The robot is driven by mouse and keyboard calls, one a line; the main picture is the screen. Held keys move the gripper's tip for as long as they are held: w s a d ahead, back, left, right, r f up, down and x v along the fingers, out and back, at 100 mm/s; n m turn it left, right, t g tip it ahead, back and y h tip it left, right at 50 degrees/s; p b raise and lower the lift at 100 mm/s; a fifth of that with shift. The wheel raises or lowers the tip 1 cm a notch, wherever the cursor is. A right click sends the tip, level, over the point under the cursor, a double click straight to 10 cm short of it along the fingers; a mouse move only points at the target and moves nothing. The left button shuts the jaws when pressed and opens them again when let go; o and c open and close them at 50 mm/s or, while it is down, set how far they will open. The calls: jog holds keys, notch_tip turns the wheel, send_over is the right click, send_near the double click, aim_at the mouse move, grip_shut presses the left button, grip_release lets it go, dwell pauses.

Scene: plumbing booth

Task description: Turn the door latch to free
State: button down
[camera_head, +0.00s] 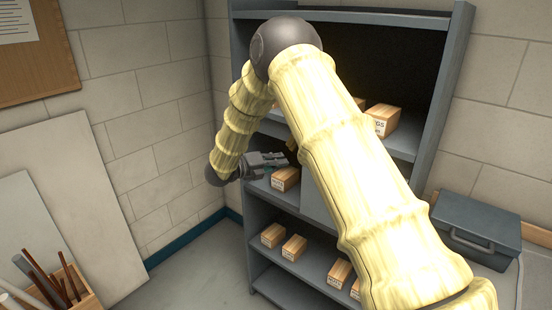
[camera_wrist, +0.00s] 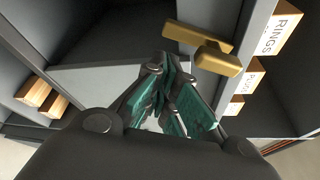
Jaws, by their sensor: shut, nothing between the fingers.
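The door latch (camera_wrist: 205,46) is a brass-coloured piece with a crossbar and a block-like end, in the upper middle of the wrist view. It sits against a grey upright edge. In the head view only a small brass bit (camera_head: 291,146) shows beside my arm, mostly hidden. My gripper (camera_wrist: 163,66) has its green-padded fingers shut and empty, with the tips just left of the latch and no clear contact. In the head view my gripper (camera_head: 285,160) is at the shelf unit, above a small box.
A grey shelf unit (camera_head: 262,215) holds several small wooden boxes (camera_head: 285,179). Labelled boxes (camera_wrist: 278,30) stand right of the latch. A dark toolbox (camera_head: 476,226) is at the right. My arm covers much of the unit.

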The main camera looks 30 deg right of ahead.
jog(key=d+f+p, duration=0.1)
jog(key=d+p, duration=0.1)
jog(key=d, duration=0.4)
jog(key=shift+w+d+p, duration=0.25)
jog(key=shift+d+p, duration=0.05)
jog(key=shift+p, duration=0.1)
jog(key=shift+w+a+f+m+b, duration=0.15)
jog(key=shift+w+m+b, duration=0.25)
jog(key=shift+b, duration=1.4)
jog(key=w+a+r+m+t+y+b, duration=0.2)
jog(key=m+b, duration=0.7)
jog(key=b, duration=2)
jog(key=w+r+t+y, duration=0.1)
jog(key=w+r+t, duration=0.1)
jog(key=w, duration=0.1)
jog(key=shift+w+a+r+b, duration=0.2)
jog(key=shift+w+r+b, duration=0.05)
jog(key=shift+w+b, duration=0.1)
jog(key=shift+r, duration=0.15)
jog(key=shift+a, duration=0.1)
